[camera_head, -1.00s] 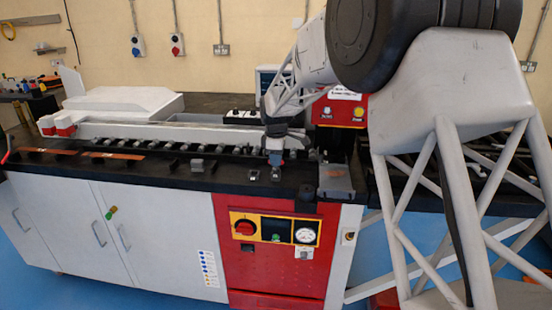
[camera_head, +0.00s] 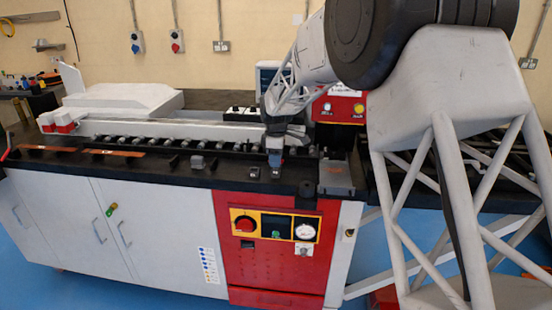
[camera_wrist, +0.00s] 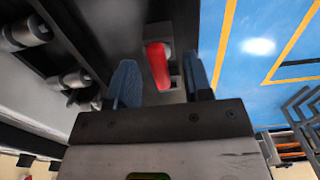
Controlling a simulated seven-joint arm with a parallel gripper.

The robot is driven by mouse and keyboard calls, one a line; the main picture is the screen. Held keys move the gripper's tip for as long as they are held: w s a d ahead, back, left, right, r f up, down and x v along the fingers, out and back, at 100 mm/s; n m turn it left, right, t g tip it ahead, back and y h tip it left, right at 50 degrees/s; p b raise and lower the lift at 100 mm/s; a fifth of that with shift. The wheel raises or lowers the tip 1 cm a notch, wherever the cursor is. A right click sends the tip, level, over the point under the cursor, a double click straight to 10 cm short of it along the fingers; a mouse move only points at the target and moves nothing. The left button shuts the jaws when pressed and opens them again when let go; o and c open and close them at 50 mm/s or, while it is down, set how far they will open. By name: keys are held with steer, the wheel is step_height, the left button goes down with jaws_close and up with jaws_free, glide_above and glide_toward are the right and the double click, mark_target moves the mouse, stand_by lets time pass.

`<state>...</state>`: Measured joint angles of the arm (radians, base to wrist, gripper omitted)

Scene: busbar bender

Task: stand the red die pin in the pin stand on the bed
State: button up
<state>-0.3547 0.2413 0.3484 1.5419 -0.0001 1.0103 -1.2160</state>
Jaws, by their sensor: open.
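The red die pin (camera_wrist: 158,66) shows in the wrist view between my two blue fingers, nearer the left one, with gaps on both sides. A grey part (camera_wrist: 160,34) lies just beyond its far end. I cannot tell whether the pin is seated in it. My gripper (camera_wrist: 160,84) is open and holds nothing. In the head view my gripper (camera_head: 274,158) points down, low over the black bed near its front edge. The pin is not clear there. A small grey block (camera_head: 197,161) sits on the bed to the left; I cannot tell if it is the pin stand.
A row of rollers (camera_head: 150,141) runs along the bed behind my gripper. Copper strips (camera_head: 112,153) lie on the left of the bed. A grey block (camera_head: 336,178) stands to the right. The red control panel (camera_head: 275,240) is below the front edge.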

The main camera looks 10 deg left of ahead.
steer(key=shift+r, duration=0.15)
steer(key=shift+r, duration=3.75)
steer(key=shift+s+d+r, duration=0.3)
steer(key=shift+d, duration=0.1)
steer(key=s+d+r+m+t, duration=0.1)
steer(key=s+d+r+m, duration=0.3)
steer(key=s+d, duration=0.6)
steer(key=s+d+r+m, duration=0.45)
steer(key=s+d, duration=0.45)
steer(key=s, duration=0.4)
steer(key=s+d+f+m, duration=0.2)
steer(key=s+d+m, duration=0.1)
steer(key=s, duration=0.6)
steer(key=s+d+f+m+t, duration=0.1)
steer(key=s+d+f+m, duration=0.1)
steer(key=s, duration=0.7)
steer(key=s+d+f+m, duration=0.2)
steer(key=s+d+m, duration=0.2)
steer(key=s, duration=0.6)
steer(key=shift+d+f+m+t, duration=0.3)
steer(key=shift+d+f+m, duration=0.1)
steer(key=shift+d, duration=0.4)
